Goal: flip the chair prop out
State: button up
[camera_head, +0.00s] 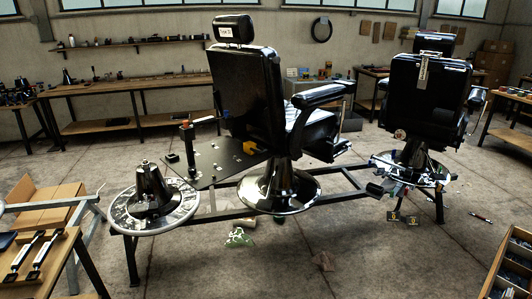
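A black barber chair (240,95) stands in the middle, its back towards me, on a shiny round base (280,190). It has a headrest (233,29) and a padded armrest (318,96) on the right. A second black barber chair (427,95) stands at the right, also back towards me, with small items around its base (440,172). I cannot make out a part that is clearly the prop on either chair. My gripper is not in view.
A low dark frame (335,197) carries both chairs and a loose round base (154,205). A dark plate (225,163) lies beside the middle chair. A wooden table (35,260) and a box (512,265) fill the front corners.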

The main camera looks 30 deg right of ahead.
aim_at(250, 147)
jog(key=z, duration=0.3)
jog(key=i, duration=0.95)
jog(key=u, duration=0.3)
